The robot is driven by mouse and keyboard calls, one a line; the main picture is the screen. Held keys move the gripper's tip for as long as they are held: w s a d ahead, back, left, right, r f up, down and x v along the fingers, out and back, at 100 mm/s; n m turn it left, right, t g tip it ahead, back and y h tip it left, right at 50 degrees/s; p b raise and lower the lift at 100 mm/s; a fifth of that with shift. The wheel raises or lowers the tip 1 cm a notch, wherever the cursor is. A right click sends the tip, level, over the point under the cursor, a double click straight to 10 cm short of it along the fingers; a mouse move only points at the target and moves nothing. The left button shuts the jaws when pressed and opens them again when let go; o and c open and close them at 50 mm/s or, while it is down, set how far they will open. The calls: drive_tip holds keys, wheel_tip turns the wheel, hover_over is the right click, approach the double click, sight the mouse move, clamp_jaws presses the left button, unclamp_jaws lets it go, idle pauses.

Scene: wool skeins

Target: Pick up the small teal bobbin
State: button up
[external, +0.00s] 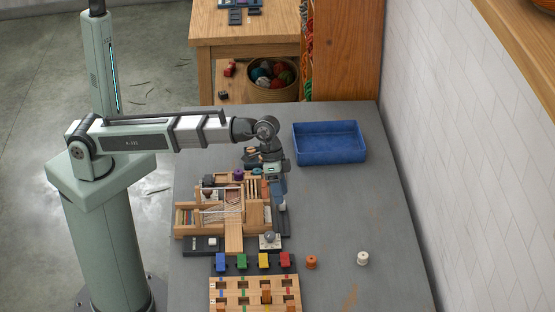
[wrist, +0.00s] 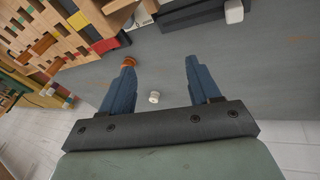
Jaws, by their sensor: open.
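A small teal spot (external: 257,171) shows among the coloured bobbins at the back of the wooden loom in the external view. It may be the teal bobbin, but it is too small to be sure. My gripper (external: 281,199) hangs at the loom's right side, just right of and in front of that spot. In the wrist view my gripper (wrist: 160,62) is open, with its two blue fingers apart and nothing held between them. No teal bobbin can be made out in the wrist view.
An orange bobbin (external: 311,262) and a white bobbin (external: 363,258) stand at the front right of the table. A blue tray (external: 330,157) stands at the back. The loom (external: 235,240) and a slotted wooden board (external: 250,283) fill the left. The right side is mostly clear.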

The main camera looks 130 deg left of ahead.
drive_tip(key=s+a+r+n+g+y, duration=0.1)
drive_tip(key=s+a+n+g, duration=0.1)
drive_tip(key=s+a, duration=0.8)
drive_tip(key=n+g, duration=0.1)
drive_tip(key=g, duration=0.1)
hover_over(257, 171)
drive_tip(key=shift+a+f, duration=0.15)
drive_tip(key=shift+f, duration=6.1)
drive_tip(key=c, duration=1.1)
drive_tip(key=shift+o, duration=0.2)
drive_tip(key=shift+r, duration=0.15)
